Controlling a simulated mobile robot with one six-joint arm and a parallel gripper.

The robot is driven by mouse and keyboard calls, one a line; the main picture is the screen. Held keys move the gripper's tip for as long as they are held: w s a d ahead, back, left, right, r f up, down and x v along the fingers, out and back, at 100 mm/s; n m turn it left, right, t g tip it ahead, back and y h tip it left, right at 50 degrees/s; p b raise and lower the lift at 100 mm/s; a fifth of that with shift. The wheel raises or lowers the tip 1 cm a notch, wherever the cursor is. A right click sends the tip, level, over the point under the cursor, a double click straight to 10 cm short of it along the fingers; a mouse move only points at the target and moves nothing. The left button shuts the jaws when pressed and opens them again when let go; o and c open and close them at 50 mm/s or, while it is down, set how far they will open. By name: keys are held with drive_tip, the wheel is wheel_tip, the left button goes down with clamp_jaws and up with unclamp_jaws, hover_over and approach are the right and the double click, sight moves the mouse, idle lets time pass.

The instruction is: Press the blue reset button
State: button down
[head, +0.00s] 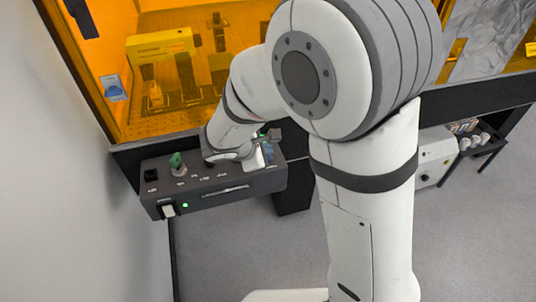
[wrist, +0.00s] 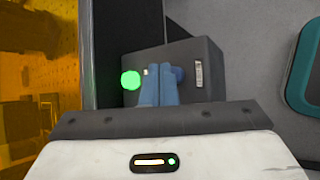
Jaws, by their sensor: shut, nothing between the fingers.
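In the head view my gripper (head: 268,153) is at the right end of the dark control panel (head: 235,190), and I cannot make out the button there.
A bright green lamp (wrist: 130,80) is left of the fingers. The panel also carries a green knob (head: 177,160) and a white switch (head: 168,210). An orange-windowed enclosure (head: 150,122) stands behind it. A teal-edged object (wrist: 304,75) is at right in the wrist view.

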drive_tip(key=shift+r, duration=0.25)
wheel_tip(320, 180, up, 5)
drive_tip(key=p, duration=0.3)
idle(0.4)
drive_tip(key=shift+f, duration=0.1)
idle(0.5)
drive_tip(key=s+d+r+m+g, duration=0.35)
drive_tip(key=s+d+m, duration=0.35)
drive_tip(key=d, duration=0.4)
drive_tip(key=s+d+r+m+y, duration=0.2)
drive_tip(key=s+m, duration=0.3)
drive_tip(key=m, duration=0.1)
drive_tip(key=s+d+r+m+y, duration=0.2)
drive_tip(key=s+m+y, duration=0.1)
drive_tip(key=s+m, duration=0.3)
drive_tip(key=shift+s+r+g+y, duration=0.25)
drive_tip(key=shift+r+g+y, duration=0.1)
drive_tip(key=shift+g, duration=0.1)
